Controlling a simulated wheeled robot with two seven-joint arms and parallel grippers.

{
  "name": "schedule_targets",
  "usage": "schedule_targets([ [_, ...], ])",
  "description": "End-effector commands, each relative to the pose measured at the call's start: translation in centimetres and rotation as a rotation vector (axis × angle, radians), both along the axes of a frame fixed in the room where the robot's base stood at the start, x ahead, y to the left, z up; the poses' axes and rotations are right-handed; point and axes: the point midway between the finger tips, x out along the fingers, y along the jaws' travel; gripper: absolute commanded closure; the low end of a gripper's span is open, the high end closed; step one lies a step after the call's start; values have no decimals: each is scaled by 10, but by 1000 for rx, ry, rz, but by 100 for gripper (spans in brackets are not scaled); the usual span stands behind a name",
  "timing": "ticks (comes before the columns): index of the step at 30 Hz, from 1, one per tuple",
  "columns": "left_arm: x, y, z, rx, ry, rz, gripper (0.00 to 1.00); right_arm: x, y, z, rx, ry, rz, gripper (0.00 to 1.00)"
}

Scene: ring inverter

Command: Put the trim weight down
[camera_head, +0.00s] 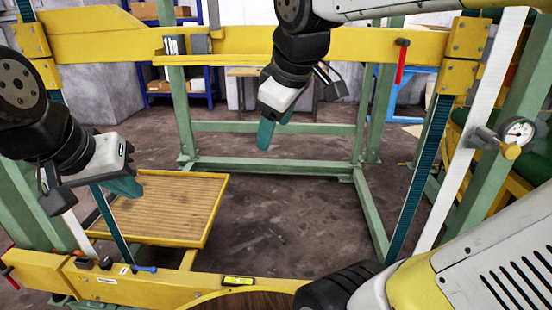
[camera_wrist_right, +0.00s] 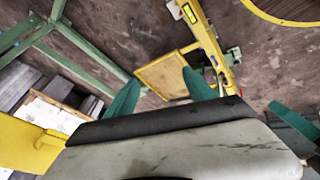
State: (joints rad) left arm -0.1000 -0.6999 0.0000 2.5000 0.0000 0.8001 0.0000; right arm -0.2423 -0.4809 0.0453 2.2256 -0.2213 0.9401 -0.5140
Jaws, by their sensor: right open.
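A small grey block (camera_head: 201,43), which may be the trim weight, sits on the yellow ledge (camera_head: 178,60) of the far beam, beside some upright dark and pale plates (camera_head: 175,45). I cannot tell for sure which piece is the weight. My right gripper (camera_head: 266,137) hangs in front of the far beam, to the right of the ledge and apart from it. In the right wrist view its two teal fingers (camera_wrist_right: 160,90) are spread with nothing between them. My left gripper (camera_head: 126,187) is above the yellow-edged tray's left side; its finger gap is not clear.
The slatted tray (camera_head: 165,205) lies low at the left inside the green and yellow frame. A near yellow beam (camera_head: 190,292) carries a small level (camera_head: 238,281) and a blue-handled tool (camera_head: 143,268). A pressure gauge (camera_head: 517,132) stands at the right. The floor in the middle is clear.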

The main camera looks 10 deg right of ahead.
Motion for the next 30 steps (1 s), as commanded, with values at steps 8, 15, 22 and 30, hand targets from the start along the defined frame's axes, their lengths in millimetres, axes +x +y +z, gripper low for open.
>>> schedule_targets([
  [8, 0, 0, 0, 0, 0, 0, 100, -57, -14, -55, 466, 58, -607, 37],
  [15, 0, 0, 0, 0, 0, 0, 100, -61, -14, -59, 508, 66, -661, 37],
  [22, 0, 0, 0, 0, 0, 0, 100, -61, -14, -59, 505, 66, -658, 37],
  [30, 0, 0, 0, 0, 0, 0, 100, -61, -14, -59, 505, 66, -656, 37],
])
